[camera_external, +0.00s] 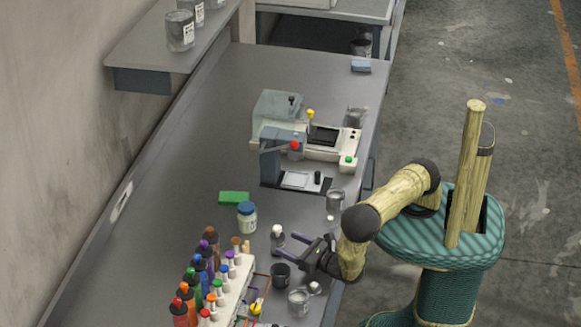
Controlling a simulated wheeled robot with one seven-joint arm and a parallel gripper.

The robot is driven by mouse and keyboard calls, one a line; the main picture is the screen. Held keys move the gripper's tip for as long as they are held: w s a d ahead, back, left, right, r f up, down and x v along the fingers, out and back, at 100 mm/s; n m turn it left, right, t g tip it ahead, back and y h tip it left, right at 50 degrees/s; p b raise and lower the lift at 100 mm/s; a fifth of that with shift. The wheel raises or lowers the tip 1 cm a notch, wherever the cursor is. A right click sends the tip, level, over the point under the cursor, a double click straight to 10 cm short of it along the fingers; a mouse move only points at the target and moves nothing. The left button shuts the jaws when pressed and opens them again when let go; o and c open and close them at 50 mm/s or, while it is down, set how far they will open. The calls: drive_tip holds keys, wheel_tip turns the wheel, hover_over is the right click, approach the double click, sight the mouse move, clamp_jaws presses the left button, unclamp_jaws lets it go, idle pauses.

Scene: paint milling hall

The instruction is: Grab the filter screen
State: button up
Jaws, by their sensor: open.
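I cannot make out for sure which thing is the filter screen; nothing in view clearly shows a mesh. My gripper (284,247) is low over the right side of the bench, reaching left with its two purple-grey fingers apart. No held thing shows between them. A small dark bottle with a white cap (277,231) stands right by the upper finger; I cannot tell whether they touch. A dark cup (280,275) is just below the fingers in the picture. A pale square plate (295,180) lies at the foot of the lever press (270,160), well away from my gripper.
A rack (237,287) with several coloured bottles is at lower left. Metal cups (298,301) stand near the bench's right edge. The bench (160,215) is clear at left.

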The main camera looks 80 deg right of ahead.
sight(284, 240)
drive_tip(key=x, duration=0.1)
drive_tip(key=p+x, duration=0.1)
drive_tip(key=x, duration=0.2)
drive_tip(key=shift+r+p, duration=0.35)
drive_tip(key=shift+w+d, duration=0.15)
drive_tip(key=shift+w, duration=0.4)
drive_tip(key=shift+f, duration=0.1)
drive_tip(key=shift+c, duration=0.3)
drive_tip(key=c, duration=1.1)
drive_tip(key=shift+r, duration=0.2)
drive_tip(key=shift+c, duration=0.2)
wheel_tip(284, 240, up, 10)
drive_tip(key=shift+f+b, duration=0.15)
drive_tip(key=shift+b, duration=0.15)
